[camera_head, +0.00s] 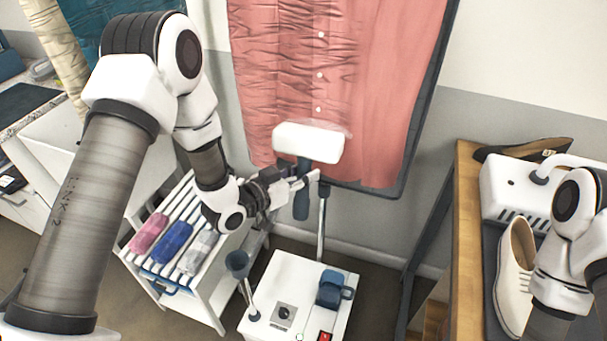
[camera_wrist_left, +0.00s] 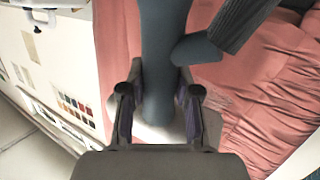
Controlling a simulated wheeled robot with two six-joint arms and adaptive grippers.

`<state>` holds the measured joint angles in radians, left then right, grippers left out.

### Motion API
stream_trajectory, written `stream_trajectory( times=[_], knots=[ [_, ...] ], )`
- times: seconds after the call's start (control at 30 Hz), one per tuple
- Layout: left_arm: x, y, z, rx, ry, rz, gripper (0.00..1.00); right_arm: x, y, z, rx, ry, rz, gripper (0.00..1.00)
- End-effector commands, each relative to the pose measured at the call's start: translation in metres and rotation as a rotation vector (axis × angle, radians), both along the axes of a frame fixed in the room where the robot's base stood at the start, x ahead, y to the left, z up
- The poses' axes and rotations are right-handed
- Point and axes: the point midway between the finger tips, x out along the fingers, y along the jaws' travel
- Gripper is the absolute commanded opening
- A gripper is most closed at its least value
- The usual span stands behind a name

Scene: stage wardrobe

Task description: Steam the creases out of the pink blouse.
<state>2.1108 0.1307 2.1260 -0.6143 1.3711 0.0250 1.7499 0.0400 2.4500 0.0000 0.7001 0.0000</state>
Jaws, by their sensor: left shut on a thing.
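The pink blouse (camera_head: 335,60) hangs against a dark-edged board. Its left half and middle are wrinkled; the right part looks smoother. My left gripper (camera_head: 297,184) is shut on the blue-grey handle of the steamer head (camera_head: 308,143), whose wide white head is upright in front of the blouse's lower part. A faint pale haze shows at its top edge; I cannot tell whether it touches the cloth. In the left wrist view the handle (camera_wrist_left: 160,40) runs between the fingers (camera_wrist_left: 158,112), with pink cloth beyond. My right arm shows at the right edge; its gripper is out of view.
The white steamer base (camera_head: 268,316) with its pole stands on the floor below. A slatted white rack (camera_head: 205,290) with rolled pink, blue and grey cloths is left of it. A wooden bench (camera_head: 467,230) at right holds shoes (camera_head: 514,285) and a white appliance (camera_head: 500,190).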

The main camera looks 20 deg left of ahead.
Motion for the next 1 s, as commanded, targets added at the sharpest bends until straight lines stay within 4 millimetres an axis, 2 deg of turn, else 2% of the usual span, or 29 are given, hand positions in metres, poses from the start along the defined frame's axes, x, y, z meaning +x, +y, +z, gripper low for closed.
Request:
stream_trajectory(
  times=[0.03,0.4,0.67,1.0],
  knots=[
    [0.0,0.0,0.007,-0.001,-0.002,0.0,0.0,0.0,0.0,0.005,0.0,0.0,0.0,0.4],
    [0.0,0.0,0.03,-0.001,-0.002,0.0,0.0,0.0,0.0,0.022,0.0,0.0,0.0,0.4],
    [0.0,0.0,0.038,0.0,-0.001,0.0,0.0,0.0,0.0,0.026,0.0,0.0,0.0,0.4],
    [0.0,0.0,0.059,0.0,-0.001,0.0,0.0,0.0,0.0,0.042,0.0,0.0,0.0,0.4]
  ],
)
